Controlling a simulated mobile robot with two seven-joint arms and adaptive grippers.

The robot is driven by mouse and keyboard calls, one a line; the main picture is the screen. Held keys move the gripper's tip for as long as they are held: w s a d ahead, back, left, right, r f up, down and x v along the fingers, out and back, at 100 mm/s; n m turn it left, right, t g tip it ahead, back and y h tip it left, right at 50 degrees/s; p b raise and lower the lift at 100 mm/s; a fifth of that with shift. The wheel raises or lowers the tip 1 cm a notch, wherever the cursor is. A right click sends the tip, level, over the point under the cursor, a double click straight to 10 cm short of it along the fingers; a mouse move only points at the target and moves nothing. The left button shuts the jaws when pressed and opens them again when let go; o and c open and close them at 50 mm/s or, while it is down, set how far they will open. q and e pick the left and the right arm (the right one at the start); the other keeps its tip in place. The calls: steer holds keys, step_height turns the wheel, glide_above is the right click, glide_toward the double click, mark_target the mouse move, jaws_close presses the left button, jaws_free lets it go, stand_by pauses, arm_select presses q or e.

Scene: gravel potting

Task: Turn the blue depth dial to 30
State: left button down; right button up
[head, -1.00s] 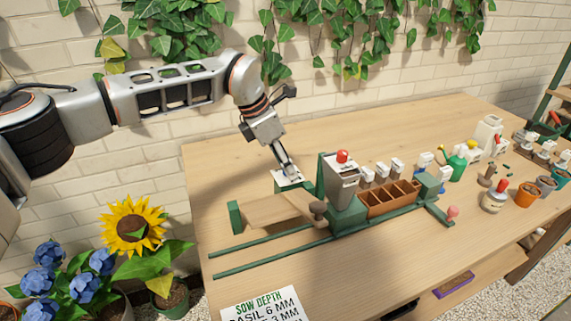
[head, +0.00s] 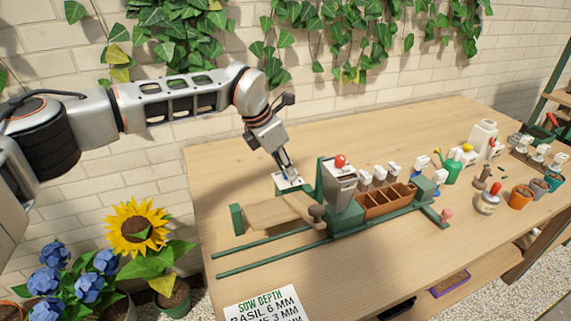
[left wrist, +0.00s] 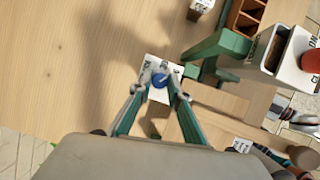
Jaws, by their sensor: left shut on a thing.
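The blue depth dial (left wrist: 159,81) sits on a white plate (left wrist: 151,93) with dark marks around its edge, too small to read. My left gripper (left wrist: 160,84) is shut on the dial, with a fingertip at each side of it. In the head view, my left gripper (head: 287,173) reaches down onto the white plate (head: 292,185), and the dial is hidden by the fingers. The plate stands beside the green and wooden sowing machine (head: 345,217). My right gripper is not in view.
A red-topped hopper (head: 340,182) and a brown compartment tray (head: 386,202) stand close to the right of the gripper. A sow depth card (head: 262,306) lies at the front edge. Pots and bottles stand at the right. The table behind is clear.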

arm_select(q)
steer(key=shift+s+r+n+p, duration=0.1)
steer(key=shift+r+n+p, duration=0.35)
steer(key=shift+n+p, duration=0.4)
steer(key=shift+d+f+n+t+y+p, duration=0.15)
steer(key=shift+n+t+y+p, duration=0.3)
steer(key=shift+n+p, duration=0.3)
steer(key=shift+f+n+t+y+p, duration=0.15)
steer(key=shift+n+t+y+p, duration=0.15)
steer(key=shift+n, duration=0.5)
steer(key=shift+f+n+y, duration=0.15)
steer(key=shift+n+y, duration=0.2)
steer(key=shift+n, duration=0.75)
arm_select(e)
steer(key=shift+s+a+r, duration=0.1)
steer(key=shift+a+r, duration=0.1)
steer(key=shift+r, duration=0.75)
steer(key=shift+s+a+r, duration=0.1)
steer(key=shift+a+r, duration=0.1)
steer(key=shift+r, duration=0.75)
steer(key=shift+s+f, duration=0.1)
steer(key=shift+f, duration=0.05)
arm_select(q)
steer(key=c, duration=1.9)
jaws_free()
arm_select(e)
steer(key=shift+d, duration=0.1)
